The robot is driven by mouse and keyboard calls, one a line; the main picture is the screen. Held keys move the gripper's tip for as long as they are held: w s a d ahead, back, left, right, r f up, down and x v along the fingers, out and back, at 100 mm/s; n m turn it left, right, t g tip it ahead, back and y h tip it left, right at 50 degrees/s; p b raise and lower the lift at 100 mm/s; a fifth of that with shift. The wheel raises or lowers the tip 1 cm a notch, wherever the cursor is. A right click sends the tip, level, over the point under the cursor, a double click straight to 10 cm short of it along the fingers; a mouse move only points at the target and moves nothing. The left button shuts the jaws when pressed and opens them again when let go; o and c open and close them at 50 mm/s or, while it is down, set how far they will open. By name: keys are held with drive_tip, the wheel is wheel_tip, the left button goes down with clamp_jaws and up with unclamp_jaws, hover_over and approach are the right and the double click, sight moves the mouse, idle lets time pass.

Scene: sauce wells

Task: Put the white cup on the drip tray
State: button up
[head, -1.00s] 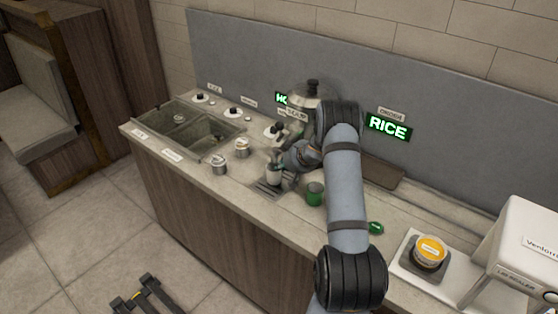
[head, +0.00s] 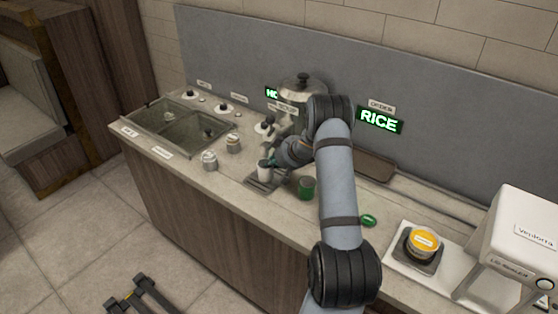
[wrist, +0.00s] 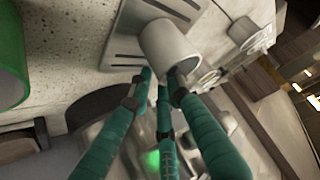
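The white cup (head: 265,170) is at the drip tray (head: 260,184) on the counter, and it shows large in the wrist view (wrist: 166,46). The slotted metal drip tray (wrist: 124,32) lies right behind the cup there. I cannot tell whether the cup's base touches the tray. My gripper (wrist: 161,77) has teal fingers close together at the cup's near edge. One fingertip overlaps the dark rim area, and the others are beside the wall; the exact contact is partly hidden. In the head view my gripper (head: 273,160) is right beside the cup.
A green cup (head: 306,188) stands close to the right of the tray. A large lidded pot (head: 302,90) is behind my arm. A green round item (head: 369,220) lies further right.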

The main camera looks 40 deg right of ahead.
drive_tip(key=d+v, duration=0.1)
drive_tip(key=v, duration=1)
drive_tip(key=shift+s+a+r+p, duration=0.25)
drive_tip(key=shift+s+a+p, duration=0.1)
drive_tip(key=shift+a, duration=0.15)
